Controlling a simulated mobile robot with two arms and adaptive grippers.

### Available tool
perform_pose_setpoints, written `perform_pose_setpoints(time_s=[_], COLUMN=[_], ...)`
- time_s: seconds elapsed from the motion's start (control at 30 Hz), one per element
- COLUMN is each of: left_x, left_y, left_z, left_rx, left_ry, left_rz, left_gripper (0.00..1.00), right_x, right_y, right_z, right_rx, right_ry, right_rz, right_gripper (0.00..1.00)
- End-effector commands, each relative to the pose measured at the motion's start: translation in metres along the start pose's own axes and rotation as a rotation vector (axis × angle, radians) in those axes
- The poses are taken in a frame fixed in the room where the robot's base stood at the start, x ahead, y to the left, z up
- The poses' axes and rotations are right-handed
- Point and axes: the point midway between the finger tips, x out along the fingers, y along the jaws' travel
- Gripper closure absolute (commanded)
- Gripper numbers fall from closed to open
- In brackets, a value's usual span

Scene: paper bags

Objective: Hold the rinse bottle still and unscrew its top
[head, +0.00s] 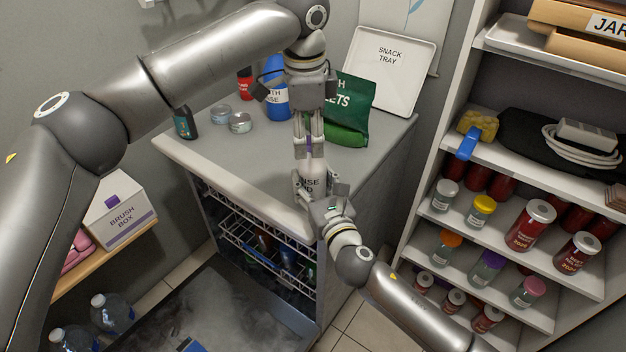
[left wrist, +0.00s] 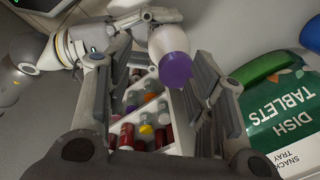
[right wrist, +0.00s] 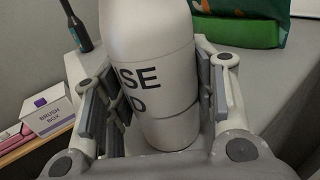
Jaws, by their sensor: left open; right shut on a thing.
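The rinse bottle (head: 312,180) is pale with dark lettering and stands upright at the counter's front edge. My right gripper (head: 318,190) is shut on its body; the right wrist view shows the bottle (right wrist: 150,75) between both fingers, its top out of frame. My left gripper (head: 308,148) points down over the bottle's top, open. In the left wrist view the purple top (left wrist: 175,70) is between the spread fingers, closer to the right-hand one. I cannot tell whether any finger touches it. In the head view the left fingers mostly hide the top.
A green dish tablets bag (head: 350,105) stands just right of my left gripper, with a snack tray (head: 390,70) behind. A blue bottle (head: 276,100) and tins (head: 240,122) are to the left. An open dishwasher (head: 262,240) is below; shelves of jars (head: 530,225) stand right.

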Motion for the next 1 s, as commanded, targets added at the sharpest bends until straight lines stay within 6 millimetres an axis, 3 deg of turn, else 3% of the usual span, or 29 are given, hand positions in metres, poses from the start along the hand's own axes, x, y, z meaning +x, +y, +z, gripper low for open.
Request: perform_pose_setpoints(time_s=[0.6,0.77,1.0], left_x=[-0.062,-0.060,-0.032], left_y=[-0.031,-0.032,-0.029], left_z=[-0.012,-0.012,-0.011], left_rx=[0.173,0.179,0.179], left_ry=[-0.021,-0.018,-0.019], left_rz=[0.101,0.099,0.100], left_gripper=[0.50,0.50,0.50], right_x=[0.000,0.000,0.000], right_y=[-0.001,-0.001,0.000], right_z=[-0.001,-0.001,0.000], right_rx=[0.000,0.000,0.000], right_ry=[0.001,0.001,0.001], right_rz=[-0.001,-0.001,-0.001], right_gripper=[0.87,0.87,0.87])
